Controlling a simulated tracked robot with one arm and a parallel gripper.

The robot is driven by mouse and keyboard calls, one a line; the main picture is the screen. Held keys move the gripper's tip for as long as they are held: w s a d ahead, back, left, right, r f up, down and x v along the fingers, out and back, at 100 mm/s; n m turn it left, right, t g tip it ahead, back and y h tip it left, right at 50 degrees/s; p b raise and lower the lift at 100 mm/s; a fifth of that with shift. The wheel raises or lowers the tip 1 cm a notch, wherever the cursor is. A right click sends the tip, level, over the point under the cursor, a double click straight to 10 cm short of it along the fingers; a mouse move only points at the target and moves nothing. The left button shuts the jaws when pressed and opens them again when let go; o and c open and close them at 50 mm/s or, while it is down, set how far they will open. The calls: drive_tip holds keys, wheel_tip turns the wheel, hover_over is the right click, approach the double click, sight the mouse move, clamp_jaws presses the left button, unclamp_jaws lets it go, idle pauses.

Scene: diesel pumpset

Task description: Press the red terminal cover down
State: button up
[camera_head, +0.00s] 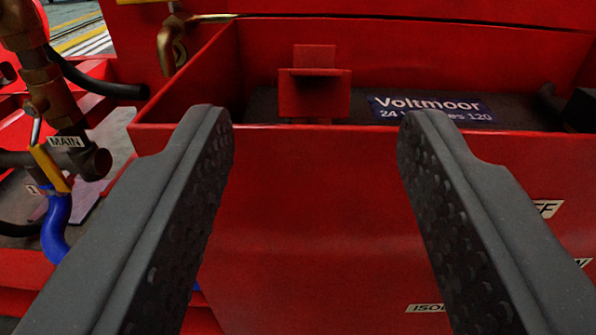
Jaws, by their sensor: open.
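The red terminal cover (314,95) shows in the head view, just above the picture's middle. It is a small red block with a narrower tab on top, standing inside a red battery box (330,200). My gripper (315,125) is open, with one dark finger on each side of the picture. The fingers are wide apart and nothing is between their tips. The cover appears between and slightly above the fingertips, apparently beyond them. I see no contact with it.
A dark battery with a "Voltmoor" label (430,110) lies in the box, right of the cover. The box's red walls surround it. At left are brass fittings (40,85), a pipe tagged "MAIN" (66,142), a yellow lever (50,167) and a blue hose (56,230).

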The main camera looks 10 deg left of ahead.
sight(315, 69)
drive_tip(key=shift+s+d+r+p, duration=0.1)
drive_tip(key=shift+s+d+p, duration=0.15)
drive_tip(key=shift+s, duration=0.95)
drive_tip(key=shift+s+d+r+p, duration=0.15)
drive_tip(key=shift+s+d, duration=0.1)
drive_tip(key=shift+s, duration=0.9)
drive_tip(key=shift+f, duration=0.1)
